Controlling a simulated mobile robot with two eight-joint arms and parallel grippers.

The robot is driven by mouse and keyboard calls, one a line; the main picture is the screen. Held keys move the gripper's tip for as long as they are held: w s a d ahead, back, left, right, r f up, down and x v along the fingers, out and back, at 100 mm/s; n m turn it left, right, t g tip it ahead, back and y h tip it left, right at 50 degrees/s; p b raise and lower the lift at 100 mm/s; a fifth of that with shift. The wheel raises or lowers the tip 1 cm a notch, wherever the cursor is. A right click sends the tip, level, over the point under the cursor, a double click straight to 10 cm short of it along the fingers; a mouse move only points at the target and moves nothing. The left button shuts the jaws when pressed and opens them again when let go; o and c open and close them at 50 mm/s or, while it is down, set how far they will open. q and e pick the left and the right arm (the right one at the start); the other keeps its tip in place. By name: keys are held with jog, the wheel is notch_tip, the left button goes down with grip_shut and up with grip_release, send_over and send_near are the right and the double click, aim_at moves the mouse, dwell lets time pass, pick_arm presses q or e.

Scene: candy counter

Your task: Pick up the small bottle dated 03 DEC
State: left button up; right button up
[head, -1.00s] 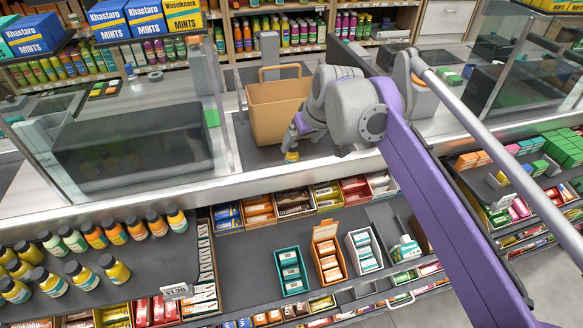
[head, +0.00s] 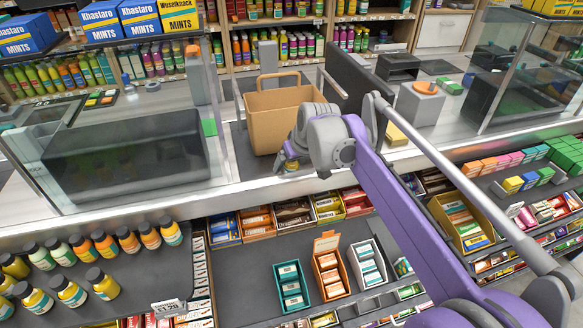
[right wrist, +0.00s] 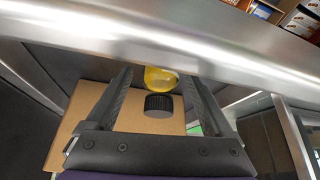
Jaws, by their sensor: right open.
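A small bottle with a yellow body (right wrist: 160,78) and a black ribbed cap shows in the right wrist view between the two dark fingers of my right gripper (right wrist: 160,88). The fingers stand apart, with a gap on each side of the bottle. No date can be read on it. In the head view my right gripper (head: 288,164) is low at the counter's front edge, beside a tan bag; the bottle there is mostly hidden by the gripper. My left gripper is not in view.
The tan handled bag (head: 266,128) stands right behind the gripper. The metal counter edge (head: 232,188) runs just in front. Several larger bottles (head: 68,291) stand on the lower left shelf. Candy boxes (head: 328,270) fill the lower shelf. A glass case (head: 130,145) stands to the left.

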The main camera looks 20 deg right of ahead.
jog(key=shift+c, duration=0.2)
grip_shut()
